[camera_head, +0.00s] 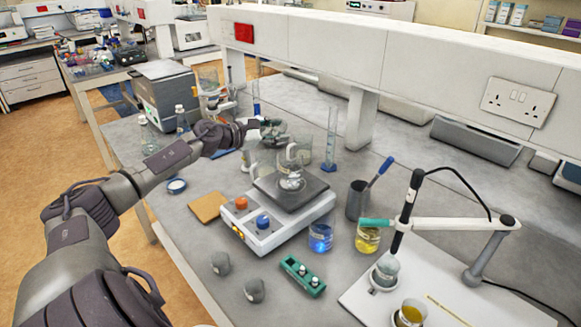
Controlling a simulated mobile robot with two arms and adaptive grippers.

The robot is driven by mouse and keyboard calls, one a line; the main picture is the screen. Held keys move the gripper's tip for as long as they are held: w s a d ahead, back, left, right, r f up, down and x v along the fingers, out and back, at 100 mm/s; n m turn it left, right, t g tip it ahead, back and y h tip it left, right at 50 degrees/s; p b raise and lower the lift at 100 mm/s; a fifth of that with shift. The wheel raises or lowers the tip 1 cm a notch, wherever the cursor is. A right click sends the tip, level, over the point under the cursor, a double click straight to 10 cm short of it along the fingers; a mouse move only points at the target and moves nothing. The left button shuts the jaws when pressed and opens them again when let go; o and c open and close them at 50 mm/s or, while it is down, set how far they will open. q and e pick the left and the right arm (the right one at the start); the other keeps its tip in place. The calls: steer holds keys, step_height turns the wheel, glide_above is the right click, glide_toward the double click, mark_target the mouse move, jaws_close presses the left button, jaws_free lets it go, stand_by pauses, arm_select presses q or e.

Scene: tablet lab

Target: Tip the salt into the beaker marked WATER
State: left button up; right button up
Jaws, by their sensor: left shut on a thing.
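My left gripper (264,126) reaches in from the left over the back of the bench. It is shut on a small greyish vessel (275,132), held above the bench behind the stirrer. Its contents are too small to tell, and I cannot make out salt. A clear glass beaker (291,182) stands on the dark plate of the white stirrer (277,233). Other clear glassware (304,151) stands behind it, partly covered by the gripper and the held vessel. No WATER label is readable on any of them. My right gripper is not in view.
Beakers of blue (320,238) and yellow liquid (367,239) stand in front. A green rack (303,276) lies nearer. A jointed probe arm (450,224) spans the right side.

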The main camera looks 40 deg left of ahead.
arm_select(q)
steer(key=a+f+n+h+b, duration=0.1)
steer(key=a+f+n+b, duration=0.3)
steer(key=f+n+b, duration=0.1)
steer(key=shift+w+a+f+b, duration=0.25)
steer(key=shift+f+b, duration=0.55)
steer(key=shift+b, duration=0.4)
